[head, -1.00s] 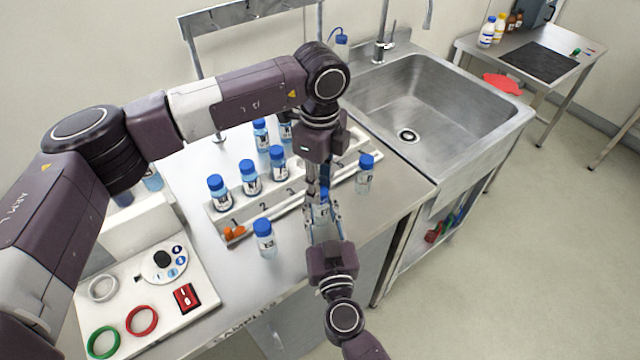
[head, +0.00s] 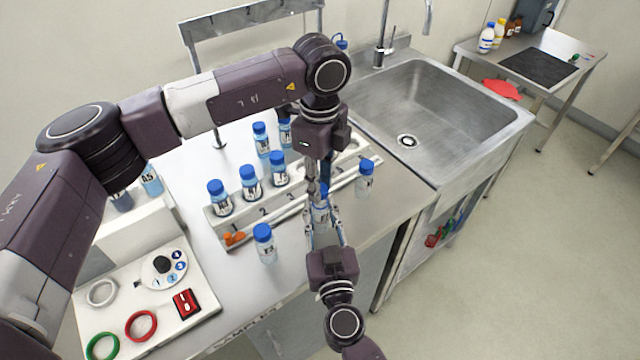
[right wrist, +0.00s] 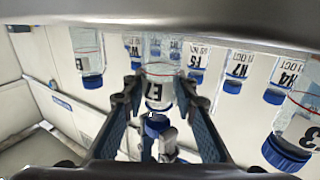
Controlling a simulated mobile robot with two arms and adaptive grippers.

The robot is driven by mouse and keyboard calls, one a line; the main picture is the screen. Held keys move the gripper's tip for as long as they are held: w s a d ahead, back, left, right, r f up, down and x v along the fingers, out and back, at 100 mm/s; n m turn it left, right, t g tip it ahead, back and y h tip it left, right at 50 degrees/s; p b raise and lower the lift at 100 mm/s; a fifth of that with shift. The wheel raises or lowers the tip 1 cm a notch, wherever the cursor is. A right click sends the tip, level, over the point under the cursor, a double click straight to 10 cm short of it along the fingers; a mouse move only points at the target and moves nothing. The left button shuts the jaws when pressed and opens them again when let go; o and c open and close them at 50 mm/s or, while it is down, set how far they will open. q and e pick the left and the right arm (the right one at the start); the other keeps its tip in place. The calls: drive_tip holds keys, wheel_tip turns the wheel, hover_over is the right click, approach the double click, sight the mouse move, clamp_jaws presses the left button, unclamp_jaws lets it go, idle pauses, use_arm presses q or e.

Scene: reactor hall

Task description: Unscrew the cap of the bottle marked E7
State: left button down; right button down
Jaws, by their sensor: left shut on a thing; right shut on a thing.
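The bottle marked E7 (head: 320,213) is clear with a blue cap (head: 323,190). My right gripper (head: 324,228) is shut around its body from the front side of the bench. In the right wrist view, which shows things upside down, the label E7 on the bottle (right wrist: 159,90) is readable between the right fingers (right wrist: 160,98), and its blue cap (right wrist: 156,123) points down. My left gripper (head: 321,186) comes from above and is shut on the cap. The cap is partly hidden by the left fingers. I cannot tell whether its thread is loose.
Several blue-capped bottles stand in and behind the white numbered rack (head: 212,226). Single bottles stand close by at front left (head: 265,246) and right (head: 364,183). A panel with rings and a red switch (head: 186,303) lies at left. The sink (head: 445,105) is at right.

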use_arm(q)
drive_tip(key=shift+r, duration=2)
use_arm(e)
drive_tip(key=c, duration=1.5)
unclamp_jaws()
drive_tip(key=shift+o, duration=0.2)
drive_tip(key=s+d, duration=0.2)
drive_tip(key=s, duration=1)
